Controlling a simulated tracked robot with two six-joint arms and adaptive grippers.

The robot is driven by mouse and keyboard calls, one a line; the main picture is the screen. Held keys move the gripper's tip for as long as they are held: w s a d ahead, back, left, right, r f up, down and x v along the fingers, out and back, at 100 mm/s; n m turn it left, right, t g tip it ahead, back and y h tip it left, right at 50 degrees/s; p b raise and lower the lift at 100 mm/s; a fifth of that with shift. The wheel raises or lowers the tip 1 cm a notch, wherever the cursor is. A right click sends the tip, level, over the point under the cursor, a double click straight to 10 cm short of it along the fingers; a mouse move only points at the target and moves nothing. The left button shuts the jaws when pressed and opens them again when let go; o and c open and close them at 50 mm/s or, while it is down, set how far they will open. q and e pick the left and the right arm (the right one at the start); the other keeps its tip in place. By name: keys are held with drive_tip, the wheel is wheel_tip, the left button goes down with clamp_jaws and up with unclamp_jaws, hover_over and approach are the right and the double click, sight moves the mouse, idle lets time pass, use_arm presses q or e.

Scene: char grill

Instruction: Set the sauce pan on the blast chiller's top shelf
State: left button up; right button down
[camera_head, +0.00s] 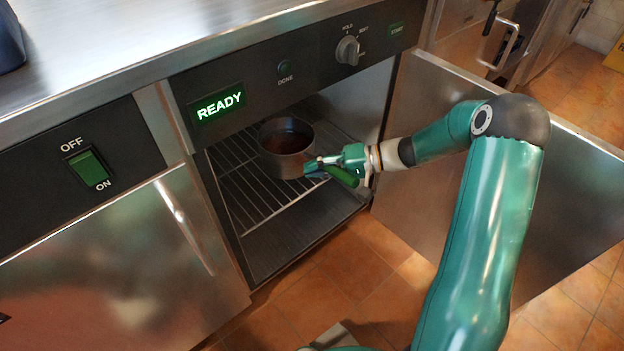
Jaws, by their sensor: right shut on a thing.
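The sauce pan (287,160), a round metal pan with dark reddish-brown sauce in it, is upright inside the open blast chiller (250,110). It is over the chiller's top wire shelf (255,205) and looks level; I cannot tell whether its base rests on the wires. My right gripper (322,168) reaches in from the right and is shut on the pan's handle (342,177), which looks green beside the fingers. The chiller door (440,160) stands open to the right. The left gripper is not in view.
The chiller's panel has a lit READY display (220,105), a DONE button (285,67) and a knob (347,50). A steel counter (130,45) lies above. A closed steel door (120,260) is at left. My right arm passes close to the open door.

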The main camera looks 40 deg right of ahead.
sight(345, 174)
wheel_tip(345, 174, down, 3)
drive_tip(key=shift+f+b, duration=0.2)
drive_tip(key=shift+b, duration=0.45)
drive_tip(key=c, duration=0.9)
unclamp_jaws()
drive_tip(key=shift+c, duration=0.2)
drive_tip(key=shift+s+d, duration=0.1)
drive_tip(key=p+v, duration=0.2)
drive_tip(key=v, duration=0.5)
drive_tip(key=shift+d, duration=0.1)
